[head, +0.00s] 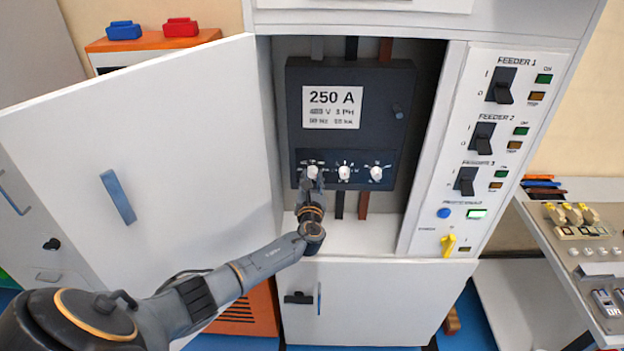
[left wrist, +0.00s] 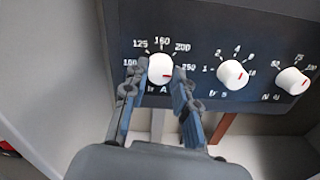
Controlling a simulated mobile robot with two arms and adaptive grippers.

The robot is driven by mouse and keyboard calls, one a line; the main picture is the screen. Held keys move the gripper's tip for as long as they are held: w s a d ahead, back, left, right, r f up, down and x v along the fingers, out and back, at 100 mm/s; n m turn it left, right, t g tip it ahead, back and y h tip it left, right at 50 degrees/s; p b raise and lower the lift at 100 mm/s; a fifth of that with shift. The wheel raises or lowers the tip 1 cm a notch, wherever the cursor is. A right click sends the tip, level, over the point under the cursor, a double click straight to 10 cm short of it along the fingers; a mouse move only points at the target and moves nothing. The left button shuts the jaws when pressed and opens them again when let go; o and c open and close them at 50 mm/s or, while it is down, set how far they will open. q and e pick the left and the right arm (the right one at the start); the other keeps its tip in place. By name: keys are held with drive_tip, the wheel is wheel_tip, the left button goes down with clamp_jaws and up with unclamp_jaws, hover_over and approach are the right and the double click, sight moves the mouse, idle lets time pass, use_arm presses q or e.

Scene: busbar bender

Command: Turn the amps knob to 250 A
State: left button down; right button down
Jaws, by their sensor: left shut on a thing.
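The amps knob (left wrist: 161,67) is a round white dial on the dark breaker panel, at the left of a row of three. Its scale reads 100, 125, 160, 200 and 250. Its red mark points to the right and slightly down, towards the 250 label. My left gripper (left wrist: 159,80) is shut on the amps knob, one finger on each side. In the head view my left gripper (head: 314,188) reaches up to the knob from below and hides part of its scale. My right gripper is not in view.
A white plate (head: 332,107) above the knobs reads 250 A. Two more white knobs, the middle one (head: 344,172) and the right one (head: 376,173), sit close by. The open cabinet door (head: 150,140) stands left of my arm. Feeder switches (head: 483,138) line the panel at right.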

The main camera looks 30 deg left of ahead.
use_arm(q)
drive_tip(key=shift+f, duration=0.15)
drive_tip(key=c, duration=1.1)
unclamp_jaws()
drive_tip(key=shift+o, duration=0.2)
drive_tip(key=v, duration=1.2)
drive_tip(key=shift+s, duration=0.1)
